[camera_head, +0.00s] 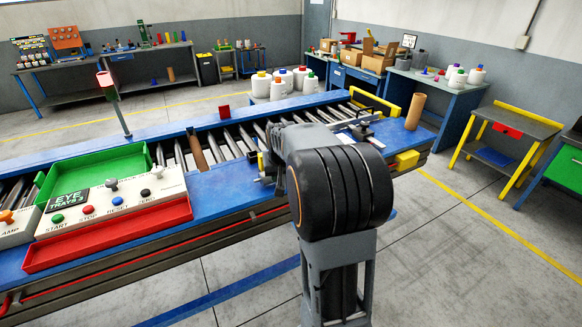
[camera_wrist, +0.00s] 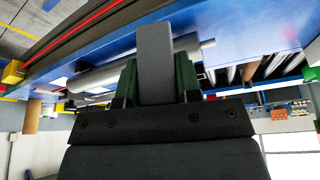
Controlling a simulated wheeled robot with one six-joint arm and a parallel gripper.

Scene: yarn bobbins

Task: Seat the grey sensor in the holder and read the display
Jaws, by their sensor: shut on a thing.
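My gripper (camera_head: 268,172) is low beside my arm, over the conveyor's near blue edge, and partly hidden by my arm. In the wrist view my gripper (camera_wrist: 156,72) has its green fingers shut on a grey piece, which I take for the grey sensor. A smooth grey cylinder (camera_wrist: 92,77) crosses behind the fingers; I cannot tell whether it is part of the held piece. A dark fixture (camera_head: 362,130), perhaps the holder, stands on the blue rail right of my arm. A black panel with white lettering (camera_head: 69,200), perhaps the display, sits on the button box.
The button box (camera_head: 150,199) stands by a green tray (camera_head: 92,170) and a red tray (camera_head: 108,235) at left. A brown tube (camera_head: 197,150) lies on the rollers. Floor at front right is clear.

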